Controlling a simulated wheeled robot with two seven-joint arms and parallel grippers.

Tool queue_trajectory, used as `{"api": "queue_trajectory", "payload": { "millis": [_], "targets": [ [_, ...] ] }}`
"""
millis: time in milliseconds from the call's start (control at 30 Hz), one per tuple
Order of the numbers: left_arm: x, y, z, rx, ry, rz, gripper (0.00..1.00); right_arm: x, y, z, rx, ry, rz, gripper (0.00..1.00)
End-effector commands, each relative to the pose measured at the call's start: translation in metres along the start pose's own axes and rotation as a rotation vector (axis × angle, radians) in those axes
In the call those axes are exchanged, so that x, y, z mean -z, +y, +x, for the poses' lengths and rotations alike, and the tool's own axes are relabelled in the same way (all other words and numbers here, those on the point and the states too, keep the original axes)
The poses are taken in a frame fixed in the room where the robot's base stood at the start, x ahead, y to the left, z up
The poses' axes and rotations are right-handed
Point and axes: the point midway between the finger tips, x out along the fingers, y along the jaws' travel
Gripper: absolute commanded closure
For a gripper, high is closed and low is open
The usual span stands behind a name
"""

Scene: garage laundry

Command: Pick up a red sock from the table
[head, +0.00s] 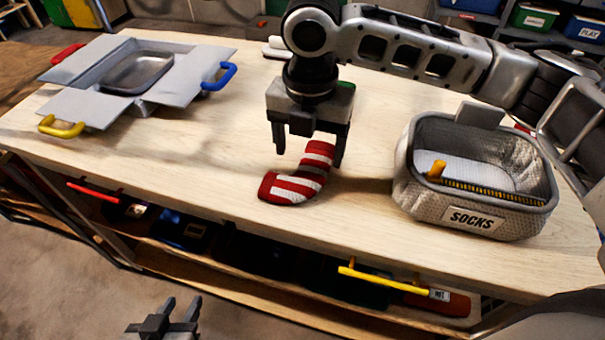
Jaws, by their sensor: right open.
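A red sock with white stripes (292,186) lies on the wooden table (200,160), near its front edge in the middle. My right gripper (309,160) points down over the sock's upper part. I cannot tell whether the fingers touch the sock. My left gripper (172,318) is low at the bottom edge, in front of the table and away from the sock. Its two fingers stand apart with nothing between them.
A grey woven basket labelled SOCKS (472,218) stands right of the sock. A shelf below holds boxes and a yellow-handled item (385,280). Bare table lies left of the sock.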

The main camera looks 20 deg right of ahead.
Motion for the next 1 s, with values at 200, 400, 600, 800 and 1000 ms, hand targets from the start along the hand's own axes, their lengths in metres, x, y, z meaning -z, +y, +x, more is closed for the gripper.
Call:
{"api": "queue_trajectory", "payload": {
  "millis": [200, 400, 600, 800, 1000],
  "targets": [
    [0.0, 0.0, 0.0, 0.0, 0.001, -0.001, 0.64, -0.006, -0.006, 0.03, 0.004, 0.002, 0.003, 0.25],
    [0.001, 0.0, 0.001, 0.0, 0.004, -0.004, 0.64, -0.006, -0.005, 0.05, 0.002, 0.0, 0.0, 0.25],
    [0.001, 0.001, 0.0, 0.0, 0.006, -0.006, 0.64, -0.006, -0.005, 0.051, 0.001, -0.001, -0.001, 0.25],
    [0.002, 0.001, 0.0, 0.0, 0.006, -0.006, 0.64, -0.006, -0.005, 0.051, 0.001, -0.001, -0.001, 0.7],
    [0.002, 0.001, 0.0, 0.0, 0.006, -0.006, 0.64, -0.006, -0.005, 0.051, 0.001, -0.001, 0.0, 0.74]
  ]
}}
